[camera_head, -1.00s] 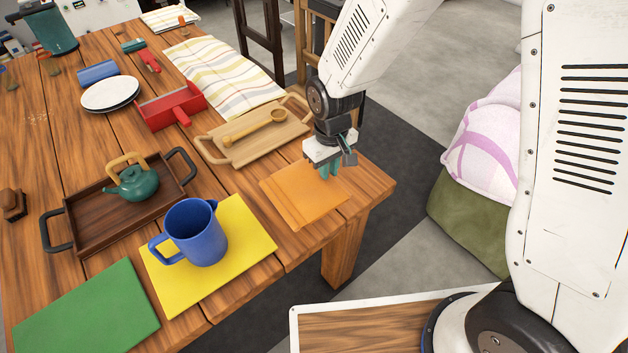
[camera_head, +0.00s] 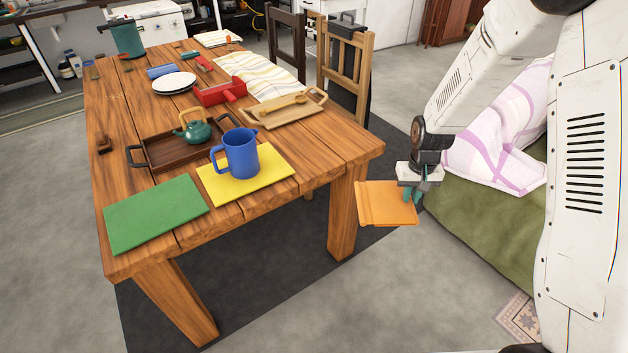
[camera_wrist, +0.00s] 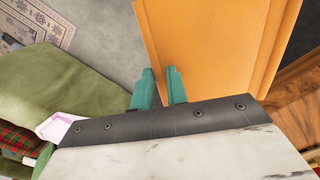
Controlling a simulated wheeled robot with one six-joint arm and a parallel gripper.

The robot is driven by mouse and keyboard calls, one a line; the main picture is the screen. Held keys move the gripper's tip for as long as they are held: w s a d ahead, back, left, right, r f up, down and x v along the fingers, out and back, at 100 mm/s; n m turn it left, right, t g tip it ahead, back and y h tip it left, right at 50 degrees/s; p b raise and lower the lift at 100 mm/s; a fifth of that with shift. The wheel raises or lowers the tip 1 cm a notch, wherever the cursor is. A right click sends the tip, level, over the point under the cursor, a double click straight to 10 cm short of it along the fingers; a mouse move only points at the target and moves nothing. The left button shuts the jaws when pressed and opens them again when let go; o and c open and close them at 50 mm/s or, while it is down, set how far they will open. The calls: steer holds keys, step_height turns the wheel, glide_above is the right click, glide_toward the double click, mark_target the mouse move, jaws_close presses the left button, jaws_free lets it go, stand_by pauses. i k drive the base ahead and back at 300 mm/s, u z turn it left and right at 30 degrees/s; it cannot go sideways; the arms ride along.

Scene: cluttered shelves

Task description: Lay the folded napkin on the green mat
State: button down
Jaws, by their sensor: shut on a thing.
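The orange folded napkin (camera_head: 385,204) is in my gripper (camera_head: 411,196), held by its right side in the air, off the table's right front corner. In the wrist view, the napkin (camera_wrist: 215,45) fills the upper middle, beside the teal fingers (camera_wrist: 160,85); the grip point itself is partly hidden. The green mat (camera_head: 155,213) lies flat and bare at the table's front left corner, far to the left of my gripper.
A yellow mat (camera_head: 218,192) with a blue pitcher (camera_head: 241,155) lies just right of the green mat. A dark tray (camera_head: 165,150) with a teal teapot (camera_head: 194,132) stands behind. The table's front right corner (camera_head: 340,155) is clear. A green bed or couch (camera_head: 480,220) is at the right.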

mark_target(160, 206)
steer(key=z, duration=1.05)
steer(key=k, duration=1.2)
steer(key=u, duration=1.5)
steer(key=i, duration=0.45)
steer(key=u, duration=0.05)
